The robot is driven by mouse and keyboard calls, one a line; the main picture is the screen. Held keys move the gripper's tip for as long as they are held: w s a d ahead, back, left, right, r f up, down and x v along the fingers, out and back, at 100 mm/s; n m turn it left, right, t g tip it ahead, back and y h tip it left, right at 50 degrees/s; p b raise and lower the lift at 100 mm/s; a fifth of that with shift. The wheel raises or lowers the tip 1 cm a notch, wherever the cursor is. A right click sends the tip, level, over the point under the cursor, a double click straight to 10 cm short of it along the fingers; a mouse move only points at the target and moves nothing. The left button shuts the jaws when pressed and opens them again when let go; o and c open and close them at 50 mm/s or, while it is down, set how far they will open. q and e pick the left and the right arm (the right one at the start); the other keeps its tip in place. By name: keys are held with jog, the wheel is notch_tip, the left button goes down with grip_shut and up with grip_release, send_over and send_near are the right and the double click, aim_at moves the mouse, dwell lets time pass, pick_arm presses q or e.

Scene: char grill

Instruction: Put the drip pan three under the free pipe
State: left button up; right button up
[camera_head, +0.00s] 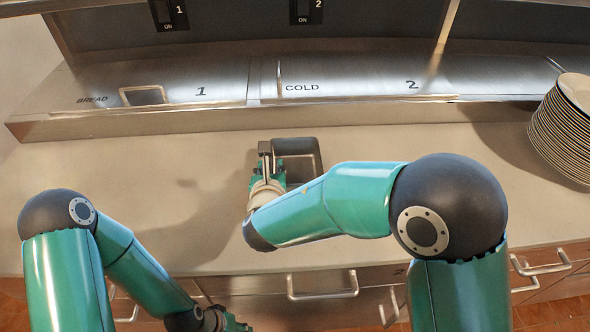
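A small rectangular metal pan or recess (318,152) with a raised-looking rim is at the middle of the counter; its lower part is hidden by my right arm, and I cannot tell whether it is drip pan three. My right gripper (266,160) is at its left edge, with a grey metal part upright there; the fingers are too small and covered to tell open or shut. My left gripper (228,322) is low at the bottom edge, in front of the counter and partly cut off. No free pipe can be made out.
A stack of plates (562,128) stands at the right. Drawers with bar handles (322,294) line the counter front. The counter (110,180) is bare at left.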

jog(key=shift+w, duration=0.1)
grip_shut()
jog(key=shift+r, duration=0.1)
dwell(0.4)
